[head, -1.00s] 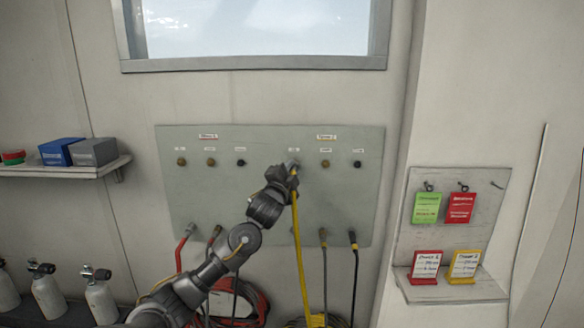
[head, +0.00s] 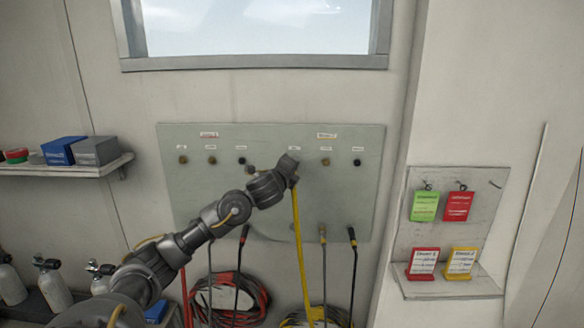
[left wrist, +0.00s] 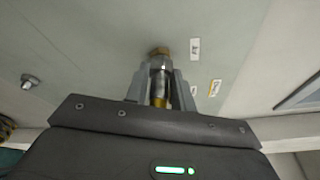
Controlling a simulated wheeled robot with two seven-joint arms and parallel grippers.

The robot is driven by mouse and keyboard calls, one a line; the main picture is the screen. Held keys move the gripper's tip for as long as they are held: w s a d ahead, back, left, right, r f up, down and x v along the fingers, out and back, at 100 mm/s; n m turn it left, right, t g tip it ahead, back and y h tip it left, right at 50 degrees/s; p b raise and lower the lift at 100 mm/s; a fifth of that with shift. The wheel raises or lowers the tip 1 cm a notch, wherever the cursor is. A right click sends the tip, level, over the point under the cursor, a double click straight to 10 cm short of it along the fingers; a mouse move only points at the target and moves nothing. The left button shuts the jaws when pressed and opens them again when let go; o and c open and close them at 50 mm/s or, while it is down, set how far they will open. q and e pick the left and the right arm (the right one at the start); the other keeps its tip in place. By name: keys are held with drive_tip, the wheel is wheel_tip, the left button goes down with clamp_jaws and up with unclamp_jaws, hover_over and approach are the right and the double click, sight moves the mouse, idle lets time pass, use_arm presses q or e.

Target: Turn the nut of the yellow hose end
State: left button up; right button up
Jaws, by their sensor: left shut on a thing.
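The yellow hose (head: 299,240) hangs from my left gripper (head: 289,170) in front of the grey panel (head: 215,140). In the left wrist view, the left gripper (left wrist: 160,92) is shut on the metal hose end (left wrist: 160,84), which has a yellow band. Its silver nut (left wrist: 160,65) is in line with a brass port (left wrist: 158,51) on the panel and appears to meet it. I cannot tell how far it is threaded. In the head view my gripper hides this port and the nut. My right gripper is not in view.
Other ports, such as a brass one (head: 325,161) and a black one (head: 357,162), sit on both sides. A grey hose (head: 324,265) and a black hose (head: 352,270) hang to the right. Coiled hoses (head: 235,300) hang below. A tag board (head: 480,210) is at the right.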

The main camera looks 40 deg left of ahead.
use_arm(q)
drive_tip(key=shift+d+f+m+g, duration=0.2)
drive_tip(key=shift+f+m+g, duration=0.2)
drive_tip(key=shift+m, duration=0.2)
drive_tip(key=o, duration=1)
drive_tip(key=shift+s+r, duration=0.1)
drive_tip(key=shift+r, duration=0.15)
drive_tip(key=shift+s, duration=0.25)
drive_tip(key=p+v, duration=0.1)
drive_tip(key=v, duration=0.9)
drive_tip(key=shift+s, duration=0.15)
drive_tip(key=shift+d+f, duration=0.1)
